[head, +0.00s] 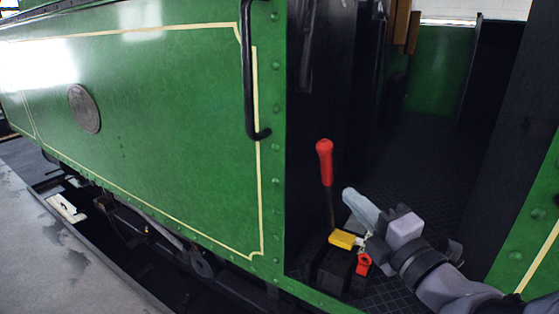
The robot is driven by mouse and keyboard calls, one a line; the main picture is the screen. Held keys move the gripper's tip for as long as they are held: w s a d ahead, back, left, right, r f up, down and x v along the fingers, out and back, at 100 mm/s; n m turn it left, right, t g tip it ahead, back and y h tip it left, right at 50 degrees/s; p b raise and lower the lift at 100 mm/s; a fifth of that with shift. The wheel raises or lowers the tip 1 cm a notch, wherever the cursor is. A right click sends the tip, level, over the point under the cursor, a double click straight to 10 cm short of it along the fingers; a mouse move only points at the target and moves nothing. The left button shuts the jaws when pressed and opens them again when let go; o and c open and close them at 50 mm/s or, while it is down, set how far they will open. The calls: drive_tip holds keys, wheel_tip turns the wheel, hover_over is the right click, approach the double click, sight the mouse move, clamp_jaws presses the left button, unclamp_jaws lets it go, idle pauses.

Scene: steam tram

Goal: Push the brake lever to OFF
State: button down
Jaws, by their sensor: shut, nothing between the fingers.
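The brake lever has a red handle (325,162) on a dark, thin shaft and stands nearly upright inside the tram's doorway. Its base is a dark block on the cab floor with a yellow plate (346,239) on top. A small red padlock-like piece (363,264) hangs by the base. My gripper (357,203) is shut and empty, just right of the lever shaft and below the red handle. A small gap seems to show between them; I cannot tell their difference in depth. I cannot read any OFF marking.
The green tram side panel (150,130) with a black grab rail (249,80) lies left of the doorway. A dark post edges the opening. The patterned cab floor (415,150) is clear behind my arm. A green panel (505,262) borders the right side.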

drive_tip(key=p, duration=1.3)
approach(319, 152)
drive_tip(key=w+a, duration=0.1)
drive_tip(key=a, duration=0.3)
drive_tip(key=shift+w+d+r, duration=0.1)
drive_tip(key=shift+w+d, duration=0.25)
drive_tip(key=shift+w, duration=0.35)
drive_tip(key=shift+w+d+r, duration=0.1)
drive_tip(key=shift+w+d, duration=0.2)
drive_tip(key=shift+w, duration=0.45)
drive_tip(key=shift+w+d, duration=0.35)
drive_tip(key=shift+w, duration=0.35)
drive_tip(key=shift+r+p, duration=0.1)
drive_tip(key=shift+p, duration=0.2)
